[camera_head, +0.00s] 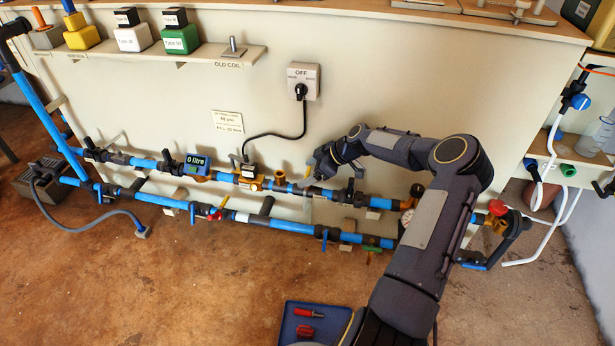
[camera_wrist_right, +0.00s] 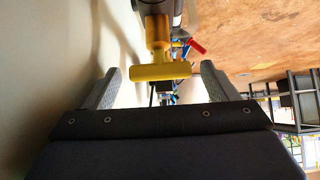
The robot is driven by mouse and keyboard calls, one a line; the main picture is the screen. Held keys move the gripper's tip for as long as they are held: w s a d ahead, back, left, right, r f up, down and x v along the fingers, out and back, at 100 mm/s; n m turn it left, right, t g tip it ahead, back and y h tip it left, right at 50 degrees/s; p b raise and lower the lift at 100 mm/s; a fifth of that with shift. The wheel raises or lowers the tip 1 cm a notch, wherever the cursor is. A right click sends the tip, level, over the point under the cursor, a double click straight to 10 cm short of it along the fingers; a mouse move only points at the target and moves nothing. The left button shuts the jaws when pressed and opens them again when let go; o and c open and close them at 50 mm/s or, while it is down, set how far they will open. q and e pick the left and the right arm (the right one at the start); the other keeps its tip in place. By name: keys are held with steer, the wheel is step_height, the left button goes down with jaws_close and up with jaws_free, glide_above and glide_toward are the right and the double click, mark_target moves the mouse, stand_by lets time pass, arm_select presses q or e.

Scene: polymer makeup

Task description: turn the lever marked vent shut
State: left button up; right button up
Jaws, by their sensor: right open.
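In the right wrist view a yellow T-shaped handle (camera_wrist_right: 160,73) on a brass-coloured stem lies ahead of and between my right gripper's two grey fingers (camera_wrist_right: 160,88). The fingers are apart, with a gap on each side of the handle, and hold nothing. In the head view my right gripper (camera_head: 318,172) is at the upper pipe run, just right of a brass fitting (camera_head: 280,178). The gripper and wrist partly hide the pipe there. I cannot read a vent mark on any lever. My left gripper is not in view.
A red lever (camera_wrist_right: 197,46) shows beyond the yellow handle. A blue tray (camera_head: 291,329) holds red tools on the floor.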

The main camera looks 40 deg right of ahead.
steer(key=shift+w+a+f, duration=0.2)
steer(key=shift+w+f, duration=0.05)
steer(key=shift+f, duration=0.05)
steer(key=c, duration=1)
